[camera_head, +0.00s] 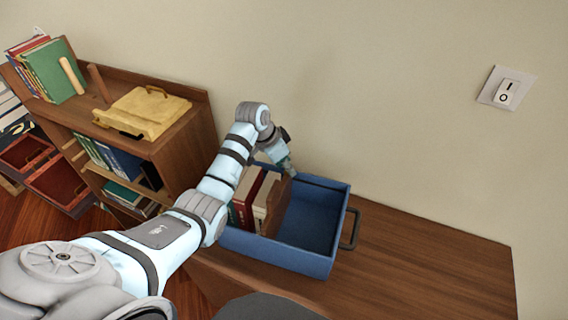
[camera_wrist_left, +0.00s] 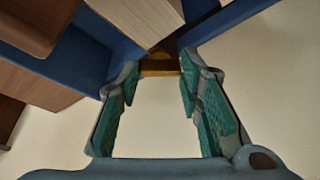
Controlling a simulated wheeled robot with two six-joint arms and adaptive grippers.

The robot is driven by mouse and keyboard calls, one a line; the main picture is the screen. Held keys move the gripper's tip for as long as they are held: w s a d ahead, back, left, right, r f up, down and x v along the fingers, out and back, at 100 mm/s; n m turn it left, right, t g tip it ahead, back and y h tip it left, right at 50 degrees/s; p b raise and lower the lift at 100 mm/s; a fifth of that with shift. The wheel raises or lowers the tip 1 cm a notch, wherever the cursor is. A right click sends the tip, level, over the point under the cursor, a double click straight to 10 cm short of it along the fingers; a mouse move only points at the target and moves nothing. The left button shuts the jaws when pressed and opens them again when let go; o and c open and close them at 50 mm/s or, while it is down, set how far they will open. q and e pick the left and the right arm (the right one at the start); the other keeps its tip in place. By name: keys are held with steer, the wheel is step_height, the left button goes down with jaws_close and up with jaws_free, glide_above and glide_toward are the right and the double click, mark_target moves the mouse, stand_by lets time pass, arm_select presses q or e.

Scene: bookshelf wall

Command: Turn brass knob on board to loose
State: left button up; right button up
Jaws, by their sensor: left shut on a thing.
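The brown board (camera_head: 278,205) stands upright inside the blue crate (camera_head: 335,225), beside the row of books. The brass knob (camera_wrist_left: 160,66) shows in the left wrist view between my fingertips, at the board's edge. In the head view my gripper hides the knob. My left gripper (camera_head: 290,170) reaches down over the crate's back side and is shut on the knob; its teal finger pads (camera_wrist_left: 160,88) stand on both sides of it. Which setting the knob is turned to cannot be seen. My right gripper is not in view.
Books (camera_head: 248,195) fill the crate's left part; its right part is empty. The crate has a dark handle (camera_head: 350,229) on its right. A shelf unit (camera_head: 190,140) with a yellow case (camera_head: 145,112) stands left. The wooden top (camera_head: 430,270) is clear at right.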

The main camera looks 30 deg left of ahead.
arm_select(q)
steer(key=shift+d+n, duration=0.1)
steer(key=shift+n, duration=0.2)
steer(key=n, duration=0.1)
steer(key=n+y, duration=0.1)
steer(key=n, duration=0.1)
steer(key=shift+s+d+n+y, duration=0.1)
steer(key=shift+d+n+y, duration=0.1)
steer(key=shift+n+y, duration=0.8)
steer(key=shift+n, duration=1.2)
steer(key=o, duration=1.2)
steer(key=shift+f, duration=0.1)
steer(key=shift+c, duration=0.2)
